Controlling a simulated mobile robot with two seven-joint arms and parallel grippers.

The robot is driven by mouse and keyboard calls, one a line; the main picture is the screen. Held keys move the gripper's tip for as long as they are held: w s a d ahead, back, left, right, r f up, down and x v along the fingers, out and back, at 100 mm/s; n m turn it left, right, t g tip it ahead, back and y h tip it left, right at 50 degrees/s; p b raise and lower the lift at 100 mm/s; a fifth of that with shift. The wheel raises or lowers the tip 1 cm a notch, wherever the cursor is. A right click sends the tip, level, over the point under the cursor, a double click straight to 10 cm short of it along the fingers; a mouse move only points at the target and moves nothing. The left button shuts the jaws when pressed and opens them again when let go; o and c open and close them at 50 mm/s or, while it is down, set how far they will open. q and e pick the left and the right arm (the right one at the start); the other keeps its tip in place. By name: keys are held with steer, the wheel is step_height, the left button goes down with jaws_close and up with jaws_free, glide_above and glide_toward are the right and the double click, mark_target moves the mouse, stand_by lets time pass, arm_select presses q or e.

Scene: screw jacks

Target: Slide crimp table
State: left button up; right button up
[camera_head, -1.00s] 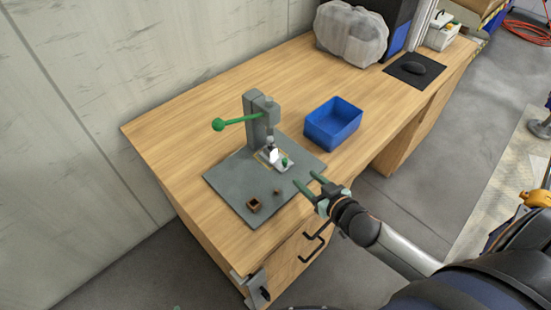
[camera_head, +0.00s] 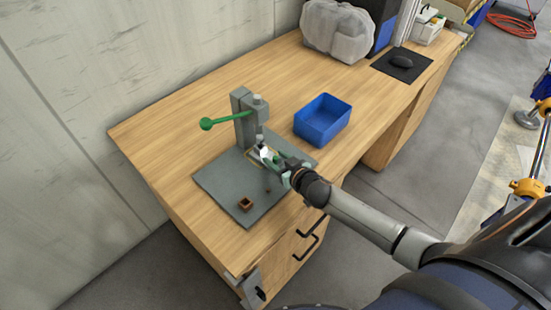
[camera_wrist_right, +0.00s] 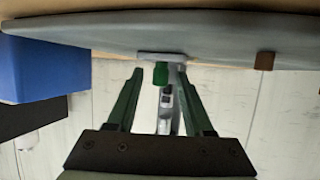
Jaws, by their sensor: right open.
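The press (camera_head: 245,120) with a green-knobbed lever (camera_head: 207,124) stands on a grey base plate (camera_head: 222,182) on the desk. The small crimp table (camera_head: 256,158) lies under the press's ram, with a white piece (camera_head: 265,152) on or above it. My right gripper (camera_head: 279,172) is at the table's front end and partly hides it. In the right wrist view, the open fingers (camera_wrist_right: 160,78) stand on either side of the crimp table's green knob (camera_wrist_right: 161,72). I cannot tell whether they touch it. My left gripper is not in view.
A blue bin (camera_head: 322,120) stands right of the plate. A small brown open box (camera_head: 245,204) sits near the plate's front corner, with a small dark piece (camera_head: 268,189) nearby. A bagged object (camera_head: 337,32) and a mouse mat (camera_head: 402,64) are at the back.

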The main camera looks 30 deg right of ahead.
steer(key=shift+w+f, duration=0.1)
steer(key=shift+w, duration=0.2)
steer(key=shift+c, duration=0.3)
jaws_close()
stand_by(1.0)
